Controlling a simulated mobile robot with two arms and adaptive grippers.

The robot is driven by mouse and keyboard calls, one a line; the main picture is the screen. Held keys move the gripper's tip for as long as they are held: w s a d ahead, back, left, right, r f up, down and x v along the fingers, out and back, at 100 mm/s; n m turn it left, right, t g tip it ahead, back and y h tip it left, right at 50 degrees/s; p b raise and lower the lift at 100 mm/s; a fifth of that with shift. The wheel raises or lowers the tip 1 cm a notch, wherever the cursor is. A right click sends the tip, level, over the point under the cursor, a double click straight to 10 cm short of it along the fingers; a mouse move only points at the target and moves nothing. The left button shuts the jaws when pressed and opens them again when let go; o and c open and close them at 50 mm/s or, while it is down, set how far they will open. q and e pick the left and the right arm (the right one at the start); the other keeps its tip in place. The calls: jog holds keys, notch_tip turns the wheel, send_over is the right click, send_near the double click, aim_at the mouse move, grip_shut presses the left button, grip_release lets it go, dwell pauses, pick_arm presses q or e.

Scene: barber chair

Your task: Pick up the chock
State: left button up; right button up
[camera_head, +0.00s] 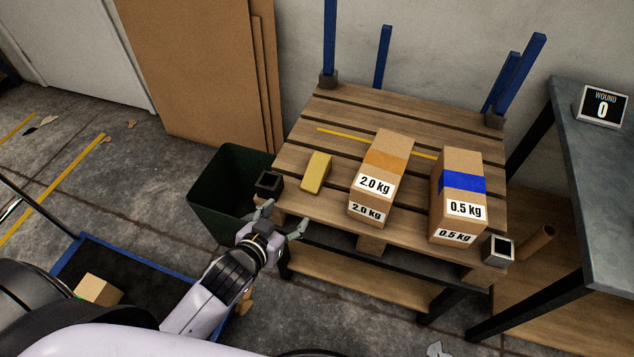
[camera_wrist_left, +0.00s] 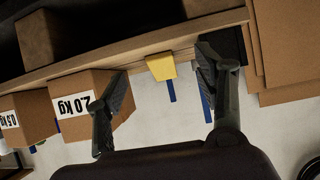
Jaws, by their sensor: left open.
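The chock appears to be the yellow wedge-like block (camera_head: 316,172) lying on the wooden pallet top (camera_head: 290,205), near its left front. My left gripper (camera_head: 286,216) is open and empty, just in front of the pallet's left front edge, apart from the yellow block. In the left wrist view the yellow block (camera_wrist_left: 160,67) shows beyond and between the two spread fingers, at the pallet's edge. The left wrist picture is turned over, with the pallet boards along the top. My right gripper is not in view.
A carton marked 2.0 kg (camera_head: 384,165) stands right of the yellow block, and a 0.5 kg carton (camera_head: 459,190) further right. A dark corner socket (camera_head: 268,183) sits left of the block. A green bin (camera_head: 222,185) stands left of the pallet. Blue posts (camera_head: 330,40) rise behind.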

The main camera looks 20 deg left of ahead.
pick_arm(q)
jog(key=t, duration=0.1)
send_near(316, 170)
jog(key=b+x, duration=0.2)
jog(key=x, duration=0.2)
jog(key=shift+a, duration=0.15)
jog(key=b+x, duration=0.1)
jog(key=x, duration=0.4)
jog(key=shift+w+f+b, duration=0.2)
jog(key=shift+w+b, duration=0.1)
jog(key=shift+w, duration=0.3)
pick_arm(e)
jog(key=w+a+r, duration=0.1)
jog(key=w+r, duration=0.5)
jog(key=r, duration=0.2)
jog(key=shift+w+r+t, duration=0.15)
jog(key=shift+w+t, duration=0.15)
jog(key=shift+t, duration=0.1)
pick_arm(q)
jog(key=c, duration=1.4)
